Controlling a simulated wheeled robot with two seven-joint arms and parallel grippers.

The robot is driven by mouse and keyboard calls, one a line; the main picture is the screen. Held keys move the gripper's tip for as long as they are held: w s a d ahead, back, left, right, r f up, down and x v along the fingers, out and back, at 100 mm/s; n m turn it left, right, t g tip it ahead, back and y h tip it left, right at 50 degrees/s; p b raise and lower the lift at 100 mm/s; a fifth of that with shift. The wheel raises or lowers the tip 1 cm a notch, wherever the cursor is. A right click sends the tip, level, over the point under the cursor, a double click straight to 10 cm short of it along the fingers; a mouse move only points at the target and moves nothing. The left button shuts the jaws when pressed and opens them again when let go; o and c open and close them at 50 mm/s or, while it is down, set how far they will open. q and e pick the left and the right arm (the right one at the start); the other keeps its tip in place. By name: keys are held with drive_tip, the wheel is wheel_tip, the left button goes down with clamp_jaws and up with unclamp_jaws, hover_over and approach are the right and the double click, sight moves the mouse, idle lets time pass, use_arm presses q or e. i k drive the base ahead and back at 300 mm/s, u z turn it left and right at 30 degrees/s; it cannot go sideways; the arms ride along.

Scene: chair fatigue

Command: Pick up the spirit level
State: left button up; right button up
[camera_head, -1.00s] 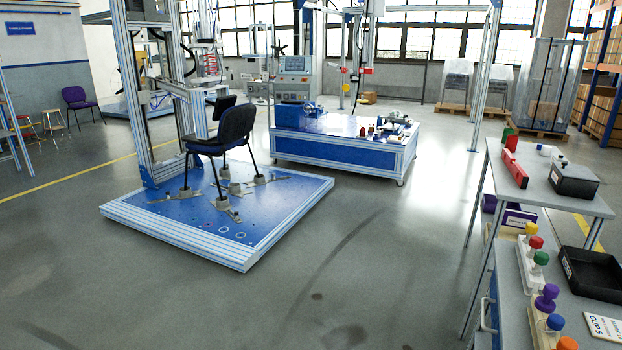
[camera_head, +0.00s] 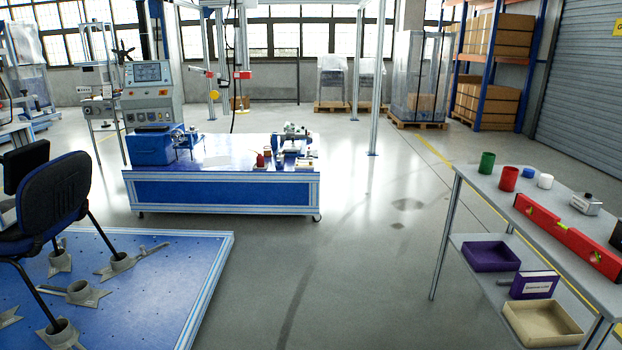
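The spirit level (camera_head: 566,236) is a long red bar with small yellow-green vials. It lies on the grey top of the workbench (camera_head: 480,182) at the right, running from the bench's middle toward its near right. Nothing covers it. Neither of my grippers shows in the head view.
Green (camera_head: 487,163) and red (camera_head: 508,178) cups, small blue and white pieces and a grey device (camera_head: 587,204) share the bench top. Boxes (camera_head: 490,253) stand on its lower shelf. A blue platform (camera_head: 150,280) with a chair (camera_head: 55,205) is at left. Open floor lies between.

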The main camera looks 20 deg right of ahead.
sight(603, 259)
drive_tip(key=z, duration=1.05)
drive_tip(key=i, duration=1.25)
drive_tip(key=z, duration=1.45)
